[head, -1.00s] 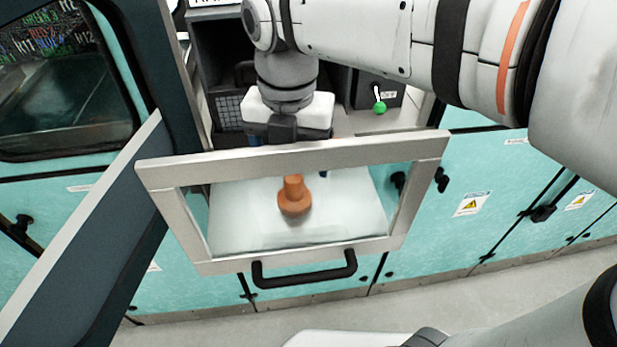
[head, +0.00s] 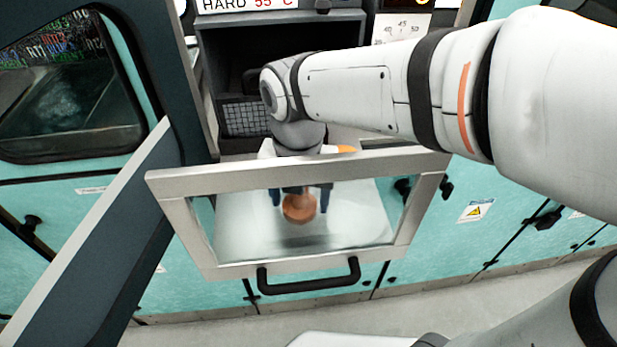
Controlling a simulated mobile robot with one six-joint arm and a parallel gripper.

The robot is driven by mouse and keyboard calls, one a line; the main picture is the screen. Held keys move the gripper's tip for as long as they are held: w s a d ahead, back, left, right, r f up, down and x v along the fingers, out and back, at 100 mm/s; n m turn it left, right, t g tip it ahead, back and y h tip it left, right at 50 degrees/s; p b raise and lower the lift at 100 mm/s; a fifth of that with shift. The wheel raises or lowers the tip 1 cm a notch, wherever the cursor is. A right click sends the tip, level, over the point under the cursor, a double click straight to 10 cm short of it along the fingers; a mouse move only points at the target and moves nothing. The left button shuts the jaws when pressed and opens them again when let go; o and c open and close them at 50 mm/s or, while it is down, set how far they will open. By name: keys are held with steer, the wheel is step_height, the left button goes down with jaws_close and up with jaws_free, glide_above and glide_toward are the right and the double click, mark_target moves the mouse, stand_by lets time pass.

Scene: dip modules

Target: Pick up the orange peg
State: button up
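The orange peg (head: 299,210) shows through the glass pane of a grey-framed door, above a white surface (head: 345,225). Its round, wider end faces my camera; the rest is partly hidden under my gripper. My gripper (head: 300,200) reaches down behind the door's upper rail. Its two dark blue fingers stand apart, one on each side of the peg, with a small gap visible on both sides. It looks open, not closed on the peg. The upper part of the gripper is hidden by the rail and my arm.
The grey door frame (head: 172,215) with a black handle (head: 308,278) stands between my camera and the peg. A dark cabinet opening (head: 225,50) with a mesh basket (head: 245,118) lies behind. A dark slanted panel (head: 95,235) is at left. Teal cabinets surround it.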

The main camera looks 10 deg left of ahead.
steer(key=c, duration=0.8)
steer(key=shift+o, duration=0.2)
steer(key=shift+r, duration=0.1)
